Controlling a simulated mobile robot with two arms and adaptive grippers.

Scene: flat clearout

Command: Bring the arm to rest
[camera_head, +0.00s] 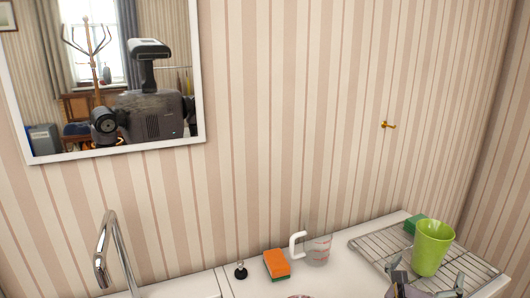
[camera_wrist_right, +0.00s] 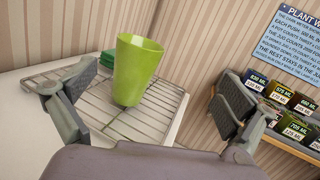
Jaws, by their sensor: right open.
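My right gripper (camera_head: 428,284) is at the bottom right of the head view, in front of the lime-green cup (camera_head: 432,249). In the right wrist view its two fingers are spread wide with nothing held between them. The cup (camera_wrist_right: 136,70) stands upright on the wire rack (camera_wrist_right: 168,97), beyond the fingers and framed between them. The rack (camera_head: 366,243) lies on the white counter in the head view. My left gripper is not in view.
A clear jug (camera_head: 319,247) and an orange sponge (camera_head: 277,263) stand left of the rack, near a tap (camera_head: 102,262). Labelled boxes (camera_wrist_right: 280,95) sit on a shelf at right. A mirror (camera_head: 198,75) hangs on the wall.

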